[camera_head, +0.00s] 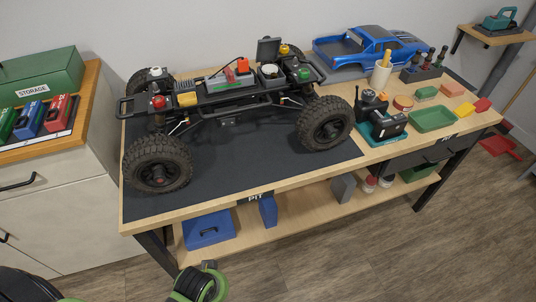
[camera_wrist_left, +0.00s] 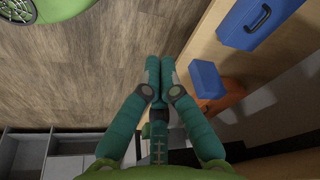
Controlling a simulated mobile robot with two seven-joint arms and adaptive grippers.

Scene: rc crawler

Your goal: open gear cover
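The RC crawler (camera_head: 225,105) stands on the dark mat on the workbench, with large black tyres. A small dark square lid (camera_head: 268,49) stands upright on its chassis, behind a round whitish part (camera_head: 270,71); it looks like a raised cover, but I cannot tell for certain that it is the gear cover. My left gripper (camera_wrist_left: 160,62) has its teal fingers together with nothing visible between them, low in front of the bench and away from the crawler. Part of my left arm shows at the bottom of the head view. My right gripper is not in view.
A blue car body (camera_head: 370,50), a tool holder (camera_head: 424,73) and a green tray (camera_head: 432,118) occupy the bench's right side. A blue box (camera_head: 209,230) sits on the lower shelf. A green storage box (camera_head: 42,75) stands on the left cabinet. The mat's front is clear.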

